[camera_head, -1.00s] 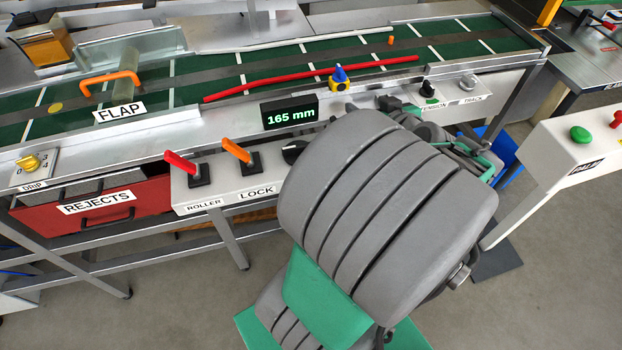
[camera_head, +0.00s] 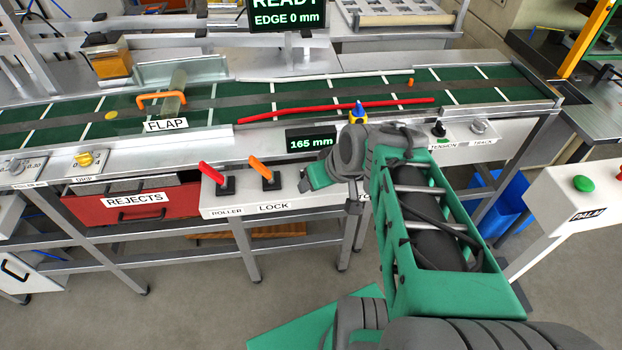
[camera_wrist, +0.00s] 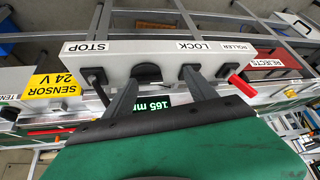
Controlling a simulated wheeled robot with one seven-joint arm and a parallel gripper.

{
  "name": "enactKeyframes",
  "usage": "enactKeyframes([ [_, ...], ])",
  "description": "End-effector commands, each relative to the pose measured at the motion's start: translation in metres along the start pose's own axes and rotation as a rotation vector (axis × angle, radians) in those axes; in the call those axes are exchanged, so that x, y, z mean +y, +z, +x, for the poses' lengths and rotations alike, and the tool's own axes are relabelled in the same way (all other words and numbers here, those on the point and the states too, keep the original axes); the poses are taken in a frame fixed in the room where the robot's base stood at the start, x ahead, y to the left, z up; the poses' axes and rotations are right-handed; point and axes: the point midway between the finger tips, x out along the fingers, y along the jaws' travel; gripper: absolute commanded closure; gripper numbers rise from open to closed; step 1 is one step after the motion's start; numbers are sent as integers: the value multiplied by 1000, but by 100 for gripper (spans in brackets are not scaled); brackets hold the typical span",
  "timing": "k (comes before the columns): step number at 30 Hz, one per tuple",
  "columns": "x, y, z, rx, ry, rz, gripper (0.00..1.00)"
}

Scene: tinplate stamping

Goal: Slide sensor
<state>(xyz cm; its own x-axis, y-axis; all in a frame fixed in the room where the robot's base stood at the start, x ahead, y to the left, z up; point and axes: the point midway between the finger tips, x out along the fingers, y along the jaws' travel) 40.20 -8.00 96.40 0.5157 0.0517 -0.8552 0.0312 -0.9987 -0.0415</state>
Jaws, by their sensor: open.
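A yellow block with a blue knob (camera_head: 358,113), apparently the sensor, sits on the conveyor's front rail, right of the 165 mm display (camera_head: 311,141). A yellow plate marked SENSOR 24 V (camera_wrist: 56,88) shows at the left of the wrist view. My gripper (camera_wrist: 162,80) is open and empty, its two dark fingers spread in front of the control box. In the head view my gripper (camera_head: 304,184) is at the box's right end, left of and below the yellow block, apart from it. My wrist hides part of the box there.
The control box (camera_head: 238,207) carries a red roller lever (camera_head: 212,174) and an orange lock lever (camera_head: 263,168). A red strip (camera_head: 335,110) lies along the belt. Tension and track knobs are to the right. A screen (camera_head: 275,15) reads EDGE 0 mm.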

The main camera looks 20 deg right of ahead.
Motion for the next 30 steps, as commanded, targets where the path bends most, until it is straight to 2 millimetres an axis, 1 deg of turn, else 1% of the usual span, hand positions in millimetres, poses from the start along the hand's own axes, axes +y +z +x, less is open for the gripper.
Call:
enactKeyframes([
  [1, -11, -2, -7, -23, -3, -13, 35],
  [3, -21, 0, -12, -53, 1, -15, 35],
  [6, -29, 3, -17, -81, 5, -16, 35],
  [10, -33, 5, -19, -96, 9, -13, 35],
  [16, -33, 6, -18, -97, 9, -12, 35],
  [19, -38, 8, -20, -110, 8, -18, 43],
  [25, -78, 27, -37, -218, 31, -21, 59],
  [27, -84, 33, -42, -243, 42, -12, 65],
  [30, -86, 36, -44, -253, 47, -4, 73],
])
